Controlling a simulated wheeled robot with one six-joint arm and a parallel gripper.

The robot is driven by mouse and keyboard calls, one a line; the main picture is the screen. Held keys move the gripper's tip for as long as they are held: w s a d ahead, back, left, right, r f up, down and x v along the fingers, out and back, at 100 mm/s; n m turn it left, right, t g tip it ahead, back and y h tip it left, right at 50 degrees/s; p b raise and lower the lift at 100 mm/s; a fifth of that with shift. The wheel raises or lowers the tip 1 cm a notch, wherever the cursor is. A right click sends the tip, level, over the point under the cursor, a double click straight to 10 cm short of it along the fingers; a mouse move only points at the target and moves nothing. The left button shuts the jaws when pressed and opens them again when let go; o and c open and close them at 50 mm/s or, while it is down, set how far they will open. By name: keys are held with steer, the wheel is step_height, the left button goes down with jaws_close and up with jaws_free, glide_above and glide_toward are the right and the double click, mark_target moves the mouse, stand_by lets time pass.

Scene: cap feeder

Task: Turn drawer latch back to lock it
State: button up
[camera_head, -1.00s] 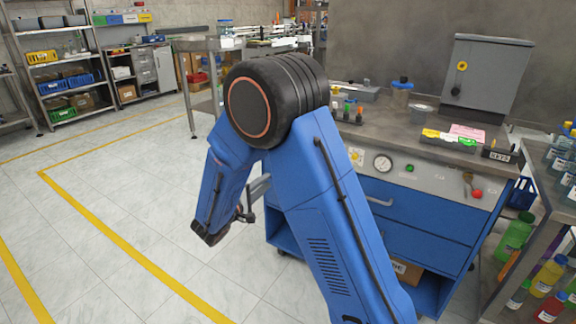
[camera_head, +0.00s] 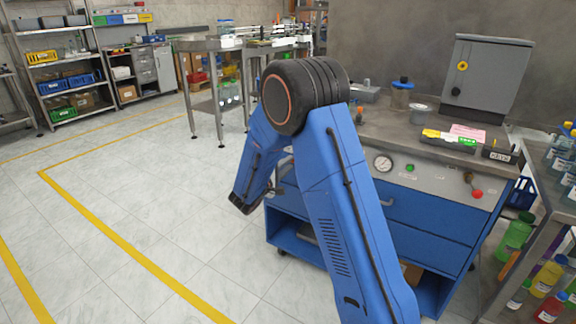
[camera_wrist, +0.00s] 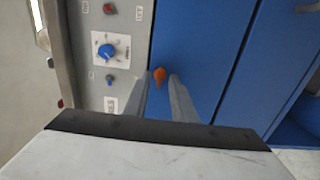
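The orange drawer latch (camera_wrist: 158,76) is on the blue drawer front (camera_wrist: 200,40), close to its edge with the grey panel, in the wrist view. It looks small and elongated along the picture's vertical. My gripper (camera_wrist: 160,78) is open, with its two grey fingers pointing at the drawer front. The latch shows between the fingertips, nearer the left one; I cannot tell whether either finger touches it. In the head view the blue drawers (camera_head: 430,215) show under the bench, but my arm hides the latch and most of the gripper.
The grey panel (camera_wrist: 85,50) carries a blue knob (camera_wrist: 106,51) and a red button (camera_wrist: 109,8) beside the drawer front. In the head view a gauge (camera_head: 383,162) and a red-ended lever (camera_head: 474,187) sit on the panel. Open floor lies to the left.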

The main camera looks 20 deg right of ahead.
steer(key=shift+w+d, duration=0.15)
steer(key=shift+d, duration=0.15)
jaws_close()
steer(key=shift+n, duration=9)
